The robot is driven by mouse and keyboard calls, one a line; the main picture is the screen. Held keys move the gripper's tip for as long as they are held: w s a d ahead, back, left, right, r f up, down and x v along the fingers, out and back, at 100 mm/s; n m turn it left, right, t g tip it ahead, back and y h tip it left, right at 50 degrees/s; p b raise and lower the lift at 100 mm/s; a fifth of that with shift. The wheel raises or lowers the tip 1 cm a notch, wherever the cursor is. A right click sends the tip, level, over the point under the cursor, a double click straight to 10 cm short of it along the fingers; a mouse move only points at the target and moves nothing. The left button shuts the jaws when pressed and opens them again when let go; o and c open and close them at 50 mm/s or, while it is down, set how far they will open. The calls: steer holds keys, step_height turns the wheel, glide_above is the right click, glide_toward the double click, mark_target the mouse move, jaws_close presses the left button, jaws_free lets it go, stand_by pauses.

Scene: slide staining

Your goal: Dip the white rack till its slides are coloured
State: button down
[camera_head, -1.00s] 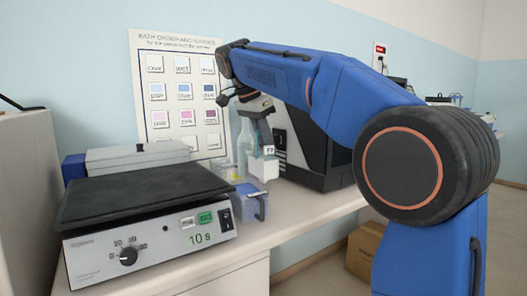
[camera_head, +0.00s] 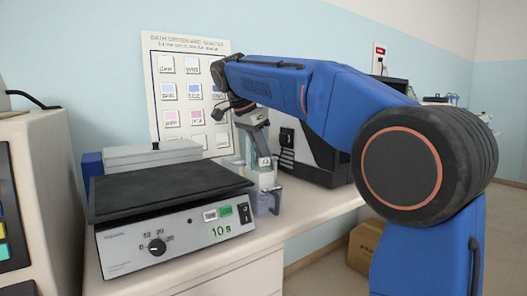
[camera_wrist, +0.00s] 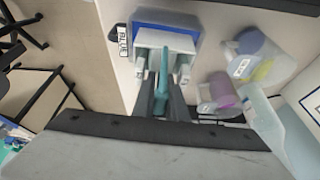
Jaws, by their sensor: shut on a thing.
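The white rack (camera_wrist: 168,40) hangs from my gripper (camera_wrist: 164,95), which is shut on its upright teal handle (camera_wrist: 164,62). In the wrist view the rack lies within the outline of a blue bath (camera_wrist: 191,20) with a "BLUE" label (camera_wrist: 122,40). In the head view the rack (camera_head: 266,178) is low, at the bath (camera_head: 272,202), partly behind the hotplate. It looks lowered into the bath, but the depth is unclear. My gripper (camera_head: 258,138) is above it. The colour of the slides cannot be made out.
A hotplate-like device (camera_head: 170,190) showing "10 s" stands left of the bath. A chart of colour squares (camera_head: 153,95) is behind. In the wrist view a pink-purple vessel (camera_wrist: 222,90), a yellow-filled beaker (camera_wrist: 262,70) and a clear bottle (camera_wrist: 268,125) stand close on the right.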

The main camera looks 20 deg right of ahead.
steer(key=shift+f, duration=2.95)
stand_by(4.4)
